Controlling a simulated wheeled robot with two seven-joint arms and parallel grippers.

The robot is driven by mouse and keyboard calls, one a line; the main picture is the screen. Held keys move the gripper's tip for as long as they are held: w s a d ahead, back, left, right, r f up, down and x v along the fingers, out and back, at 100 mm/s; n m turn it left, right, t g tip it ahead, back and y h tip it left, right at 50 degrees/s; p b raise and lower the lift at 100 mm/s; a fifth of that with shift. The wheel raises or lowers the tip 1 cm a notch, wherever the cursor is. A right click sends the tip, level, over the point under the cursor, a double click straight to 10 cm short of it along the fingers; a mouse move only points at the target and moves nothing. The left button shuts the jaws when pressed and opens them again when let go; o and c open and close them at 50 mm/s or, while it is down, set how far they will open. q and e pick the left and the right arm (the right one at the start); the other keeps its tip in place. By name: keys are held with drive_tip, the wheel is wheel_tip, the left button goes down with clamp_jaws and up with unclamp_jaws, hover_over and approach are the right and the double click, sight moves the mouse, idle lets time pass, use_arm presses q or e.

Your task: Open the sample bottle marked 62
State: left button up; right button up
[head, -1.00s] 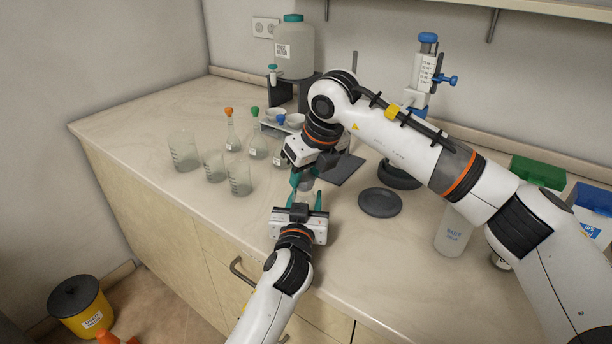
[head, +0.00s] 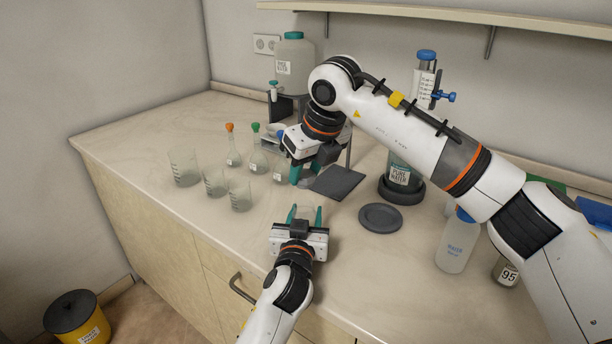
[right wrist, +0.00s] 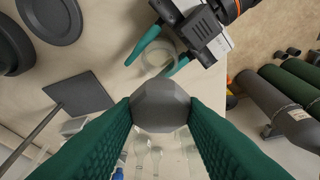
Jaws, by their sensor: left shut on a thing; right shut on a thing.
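My left gripper (head: 304,213) is shut on a clear glass bottle (head: 306,211) near the counter's front edge. The bottle's open round rim (right wrist: 158,58) shows between the left fingers in the right wrist view. No number on it can be read here. My right gripper (head: 304,180) is shut on a grey faceted lid (right wrist: 160,107), held apart from the bottle, above and behind it. In the head view the lid is small and partly hidden by the gripper.
Glass beakers (head: 241,194) and stoppered flasks (head: 258,160) stand to the left. A wash bottle (head: 457,242) and a bottle marked 95 (head: 507,272) stand further right.

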use_arm(q)
drive_tip(key=o, duration=1.5)
drive_tip(key=shift+c, duration=0.2)
drive_tip(key=s, duration=0.4)
drive_tip(key=s+a, duration=0.1)
drive_tip(key=s, duration=0.3)
drive_tip(key=s+a, duration=0.1)
drive_tip(key=s, duration=0.3)
